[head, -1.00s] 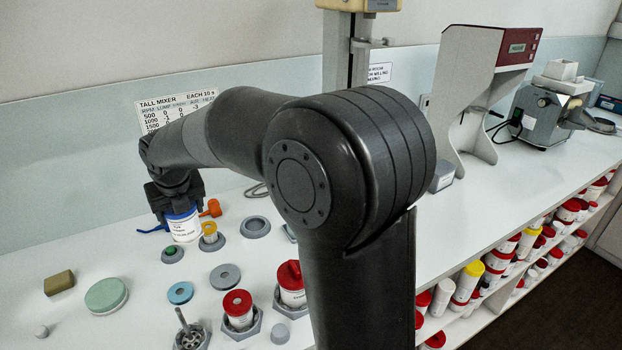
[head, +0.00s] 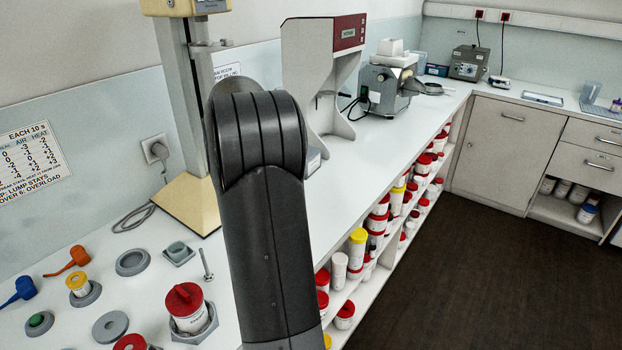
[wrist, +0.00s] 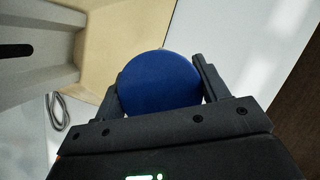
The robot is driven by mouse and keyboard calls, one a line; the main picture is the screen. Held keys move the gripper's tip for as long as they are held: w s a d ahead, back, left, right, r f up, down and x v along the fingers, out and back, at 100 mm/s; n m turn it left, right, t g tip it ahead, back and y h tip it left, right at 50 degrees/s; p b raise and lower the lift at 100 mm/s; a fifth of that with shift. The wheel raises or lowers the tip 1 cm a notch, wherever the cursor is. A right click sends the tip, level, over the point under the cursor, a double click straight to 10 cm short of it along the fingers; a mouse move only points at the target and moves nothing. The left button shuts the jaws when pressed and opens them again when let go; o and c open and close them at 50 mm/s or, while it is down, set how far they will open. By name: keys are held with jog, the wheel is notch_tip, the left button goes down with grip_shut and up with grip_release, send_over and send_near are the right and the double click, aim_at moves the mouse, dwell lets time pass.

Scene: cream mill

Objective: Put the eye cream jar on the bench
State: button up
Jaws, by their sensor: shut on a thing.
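My gripper (wrist: 158,72) is shut on a jar with a round blue lid (wrist: 160,92) in the wrist view, one finger on each side of it. Only the lid shows now; the jar's body and label are hidden, so I cannot read whether it is the eye cream jar. In the head view my own arm hides the gripper and the jar. The long white bench (head: 391,130) runs along the wall, with clear worktop right of the tall mixer.
The tall mixer's cream base (head: 188,203) and column stand left of my arm. A red-topped stand (head: 347,32) and a grey mill (head: 385,90) stand farther back. A red-lidded jar (head: 187,308) and several holders crowd the near left. Shelves of jars lie below the bench edge.

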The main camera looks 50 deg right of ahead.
jog(key=s+d+m+g, duration=0.3)
jog(key=s+d+m, duration=0.5)
jog(key=s+d, duration=2)
jog(key=shift+h, duration=0.4)
jog(key=shift+w+a+f, duration=0.2)
jog(key=shift+w+f, duration=2.45)
jog(key=shift+f, duration=0.15)
jog(key=shift+w+a+f, duration=0.15)
jog(key=shift+w+f, duration=2.45)
jog(key=shift+f, duration=0.2)
jog(key=shift+f, duration=0.2)
jog(key=o, duration=1.1)
